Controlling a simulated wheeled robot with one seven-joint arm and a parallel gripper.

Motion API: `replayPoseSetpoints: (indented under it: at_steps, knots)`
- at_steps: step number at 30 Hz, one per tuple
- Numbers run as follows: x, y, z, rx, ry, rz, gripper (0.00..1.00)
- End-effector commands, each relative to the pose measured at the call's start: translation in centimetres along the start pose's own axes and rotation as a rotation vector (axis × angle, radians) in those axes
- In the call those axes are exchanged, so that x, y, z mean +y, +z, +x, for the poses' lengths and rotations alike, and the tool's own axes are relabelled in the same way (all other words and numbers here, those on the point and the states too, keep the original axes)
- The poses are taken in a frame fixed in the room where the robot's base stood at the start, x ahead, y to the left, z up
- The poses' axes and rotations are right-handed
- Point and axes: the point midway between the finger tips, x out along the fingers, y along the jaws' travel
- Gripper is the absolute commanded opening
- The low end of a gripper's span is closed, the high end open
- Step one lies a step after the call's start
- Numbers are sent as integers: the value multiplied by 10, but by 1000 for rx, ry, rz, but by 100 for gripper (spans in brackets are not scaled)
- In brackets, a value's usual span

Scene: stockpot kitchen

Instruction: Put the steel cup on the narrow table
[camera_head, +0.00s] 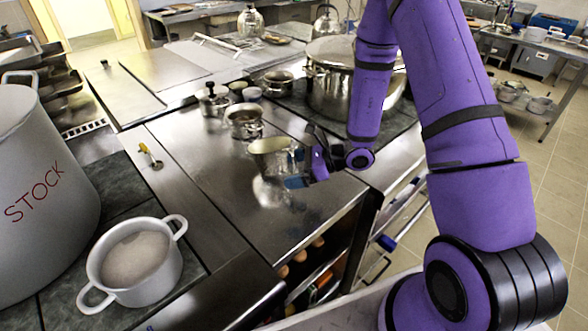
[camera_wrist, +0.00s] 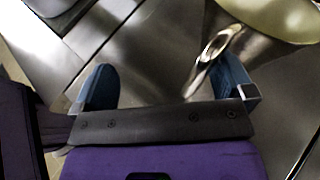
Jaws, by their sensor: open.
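The steel cup (camera_head: 270,157) stands on the steel counter, left of my gripper (camera_head: 298,169) in the head view. In the wrist view, a pale curved vessel (camera_wrist: 268,14) at the top right appears to be the cup, partly cut off. A shiny handle-like loop (camera_wrist: 213,48) extends from it towards the right finger. My gripper (camera_wrist: 162,72) is open, its two blue fingers apart, with no object clamped between them. I cannot tell whether the right finger touches the loop. A table (camera_head: 535,44) with pots stands at the back right; I cannot tell whether it is the narrow table.
Small pots (camera_head: 244,121) stand behind the cup, and a large steel pot (camera_head: 332,78) stands behind my arm. A grey stockpot (camera_head: 42,185) and a white pot (camera_head: 135,262) are at the left. The counter (camera_head: 190,150) left of the cup is mostly clear.

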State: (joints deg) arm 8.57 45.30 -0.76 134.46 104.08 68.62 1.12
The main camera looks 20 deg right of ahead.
Motion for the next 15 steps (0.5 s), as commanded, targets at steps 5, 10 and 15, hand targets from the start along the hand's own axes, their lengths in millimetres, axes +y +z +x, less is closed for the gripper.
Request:
replayPoseSetpoints:
  at_steps: [5,10,15]
  knots:
    - [-1,0,-7,0,-3,0,100]
    - [-1,0,-33,0,-5,0,100]
    - [-1,0,-66,0,-6,0,100]
